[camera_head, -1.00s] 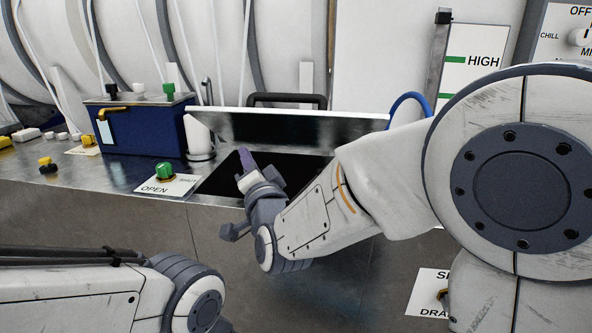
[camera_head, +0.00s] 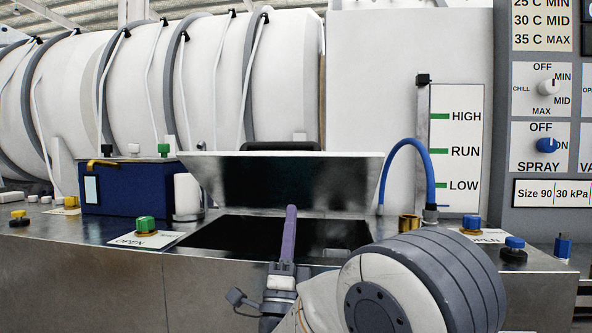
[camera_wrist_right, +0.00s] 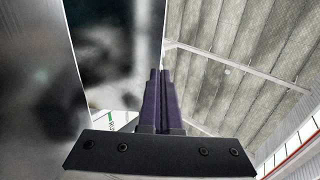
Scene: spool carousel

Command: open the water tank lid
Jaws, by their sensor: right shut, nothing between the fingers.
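The metal water tank lid (camera_head: 300,182) stands raised at the back of the tank opening (camera_head: 225,234), tilted up with its shiny underside toward me. The opening below it is dark inside. My right gripper (camera_head: 290,212) is shut and empty, its purple fingers pointing up in front of the opening and the lid. Whether the fingertips touch the lid cannot be told. In the right wrist view the shut fingers (camera_wrist_right: 160,75) stand beside a blurred metal surface. My left gripper is out of view.
A blue box (camera_head: 135,190) and a white cylinder (camera_head: 187,193) stand left of the opening. A green knob (camera_head: 146,224) sits by an OPEN label in front.

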